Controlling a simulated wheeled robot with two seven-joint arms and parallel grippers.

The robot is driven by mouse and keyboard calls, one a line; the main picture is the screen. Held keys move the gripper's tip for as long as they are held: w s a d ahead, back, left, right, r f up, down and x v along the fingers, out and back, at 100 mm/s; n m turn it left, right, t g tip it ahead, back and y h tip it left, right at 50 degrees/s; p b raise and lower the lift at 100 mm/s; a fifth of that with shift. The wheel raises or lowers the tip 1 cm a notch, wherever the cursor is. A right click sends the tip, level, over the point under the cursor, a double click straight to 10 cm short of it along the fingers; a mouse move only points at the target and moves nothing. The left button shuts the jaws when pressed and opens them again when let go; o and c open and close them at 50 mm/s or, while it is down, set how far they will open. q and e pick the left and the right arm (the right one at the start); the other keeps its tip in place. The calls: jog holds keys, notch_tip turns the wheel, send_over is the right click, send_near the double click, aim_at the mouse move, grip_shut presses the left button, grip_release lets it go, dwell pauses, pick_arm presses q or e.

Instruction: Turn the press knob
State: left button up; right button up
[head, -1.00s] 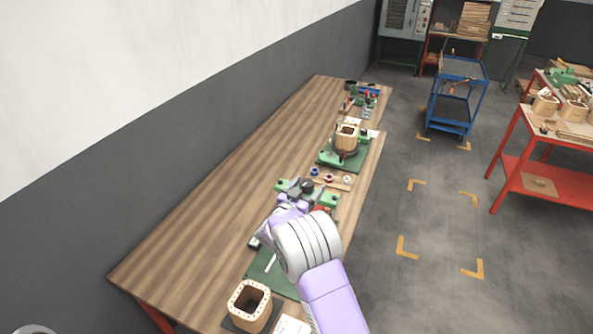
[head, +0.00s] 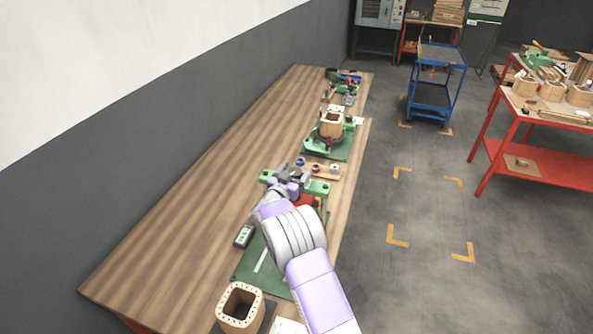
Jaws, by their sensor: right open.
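The press (head: 319,187) is a green fixture on the long wooden table, with a red part (head: 306,200) on its near side. My right gripper (head: 293,175) is open, with its dark fingers over the middle of the press's green bar. The press knob cannot be made out clearly, as the fingers and wrist cover that spot. I cannot tell whether the fingers touch it. My left gripper is out of view.
A wooden coil form (head: 240,304) stands at the near end of the table (head: 190,230). Beyond the press are small spools (head: 316,168) and another coil on a green fixture (head: 331,124). The table's left side is clear.

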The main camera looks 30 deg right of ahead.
jog(key=shift+w+d, duration=0.3)
jog(key=shift+d, duration=0.15)
jog(key=c, duration=1)
jog(key=shift+o, duration=0.2)
jog(key=shift+r+m+g+h+p, duration=0.15)
jog(key=shift+m+g+h+p, duration=0.2)
jog(key=shift+g, duration=0.25)
jog(key=shift+s+m+g+h+p, duration=0.1)
jog(key=shift+m+g+h+p, duration=0.35)
jog(key=shift+m+g, duration=0.45)
jog(key=shift+s+d+m+g+h, duration=0.15)
jog(key=shift+m+g+h, duration=0.15)
jog(key=shift+m+g, duration=0.5)
jog(key=shift+s+m+g+h, duration=0.1)
jog(key=shift+m+g+h, duration=0.25)
jog(key=shift+g, duration=0.85)
